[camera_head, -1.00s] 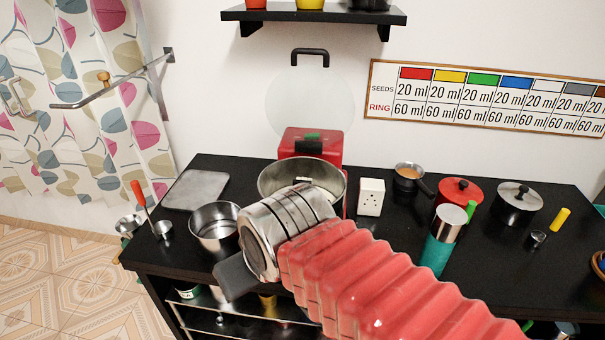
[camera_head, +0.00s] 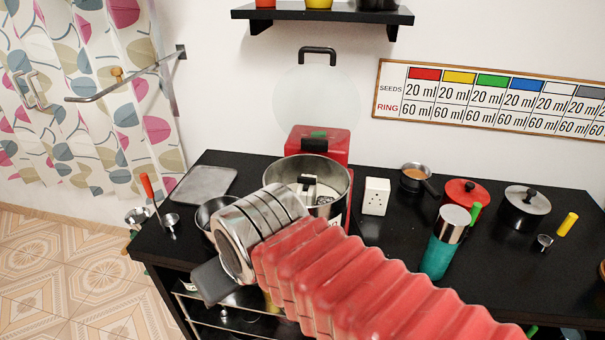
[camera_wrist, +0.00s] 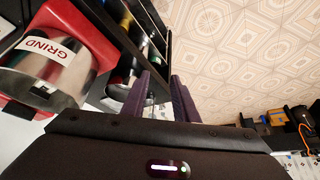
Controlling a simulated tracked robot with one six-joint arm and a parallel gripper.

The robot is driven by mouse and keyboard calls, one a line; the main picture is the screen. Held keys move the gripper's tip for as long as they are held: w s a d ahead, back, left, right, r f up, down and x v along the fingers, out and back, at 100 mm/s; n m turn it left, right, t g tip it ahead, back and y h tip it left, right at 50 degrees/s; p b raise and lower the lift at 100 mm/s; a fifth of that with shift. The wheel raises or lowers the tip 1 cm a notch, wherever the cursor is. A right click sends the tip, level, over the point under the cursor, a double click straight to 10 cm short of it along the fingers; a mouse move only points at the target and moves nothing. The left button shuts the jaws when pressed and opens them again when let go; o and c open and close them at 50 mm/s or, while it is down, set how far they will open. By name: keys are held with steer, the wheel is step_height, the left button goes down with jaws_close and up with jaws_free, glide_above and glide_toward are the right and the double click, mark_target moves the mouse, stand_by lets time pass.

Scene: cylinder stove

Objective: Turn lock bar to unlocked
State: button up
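A thin metal bar (camera_head: 118,89), which looks like the lock bar, sticks out from a wall bracket across the patterned door or curtain panel (camera_head: 100,130) at the left of the head view. A small wooden knob (camera_head: 117,73) shows at the bar. My gripper (camera_wrist: 164,76) shows in the wrist view as two purple fingers with a gap between them, open and empty. In the head view my wrist is over the counter's front left, well apart from the bar and lower in the picture. The fingers are hidden there. The bar is not seen in the wrist view.
A metal handle (camera_head: 32,90) is on the panel. Tiled floor (camera_head: 50,265) at left is clear.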

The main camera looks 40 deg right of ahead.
steer(key=shift+r, duration=0.1)
step_height(320, 180, up, 11)
steer(key=n+g+y, duration=0.2)
steer(key=n+y, duration=0.1)
steer(key=n, duration=0.5)
glide_above(307, 178)
steer(key=s+d, duration=0.4)
steer(key=s, duration=0.1)
steer(key=shift+w+a+f, duration=0.1)
steer(key=shift+w+f, duration=0.1)
steer(key=x, duration=1.4)
